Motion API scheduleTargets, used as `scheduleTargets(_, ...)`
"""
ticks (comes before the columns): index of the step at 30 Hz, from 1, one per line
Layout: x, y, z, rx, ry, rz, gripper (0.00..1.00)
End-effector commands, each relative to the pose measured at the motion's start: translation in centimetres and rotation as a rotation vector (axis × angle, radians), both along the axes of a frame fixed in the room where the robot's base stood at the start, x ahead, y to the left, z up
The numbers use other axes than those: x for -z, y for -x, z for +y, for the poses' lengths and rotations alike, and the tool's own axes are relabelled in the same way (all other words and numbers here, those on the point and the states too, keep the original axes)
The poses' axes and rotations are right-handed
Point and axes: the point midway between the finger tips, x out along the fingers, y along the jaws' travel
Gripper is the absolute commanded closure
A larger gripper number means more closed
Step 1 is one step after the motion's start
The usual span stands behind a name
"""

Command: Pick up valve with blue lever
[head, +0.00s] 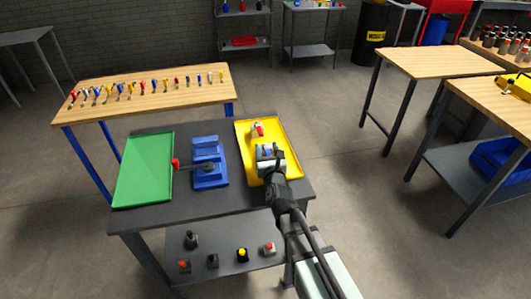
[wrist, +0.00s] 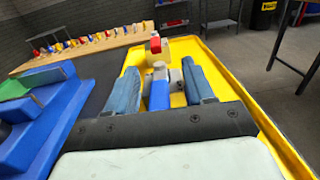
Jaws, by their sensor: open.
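The valve with the blue lever (wrist: 159,95) is in the yellow tray (wrist: 228,85), its blue lever toward the camera and its grey metal body behind. My gripper (wrist: 160,68) is open, with one blue-grey finger on each side of this valve. Whether the fingers touch it I cannot tell. In the head view my gripper (head: 268,153) is low over the yellow tray (head: 286,136) and hides most of the valve. A second valve, with a red lever (wrist: 155,45), lies just beyond the fingertips; it also shows in the head view (head: 257,130).
A green tray (head: 145,170) is at the table's left. Several small parts stand on the lower shelf. A wooden bench (head: 155,90) with a row of coloured valves is behind.

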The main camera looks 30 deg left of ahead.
Motion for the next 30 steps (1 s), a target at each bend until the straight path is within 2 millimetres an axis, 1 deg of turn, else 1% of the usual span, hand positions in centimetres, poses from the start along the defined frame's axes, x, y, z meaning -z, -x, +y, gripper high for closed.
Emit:
scheduleTargets(5,-0.02,0.02,-0.03,0.0,0.0,0.0,0.47)
scheduleTargets(6,-0.02,0.02,-0.03,0.0,0.0,0.0,0.49)
scheduleTargets(22,-0.02,0.03,-0.04,0.0,0.0,0.0,1.0)
scheduleTargets(30,-0.02,0.03,-0.04,0.0,0.0,0.0,1.0)
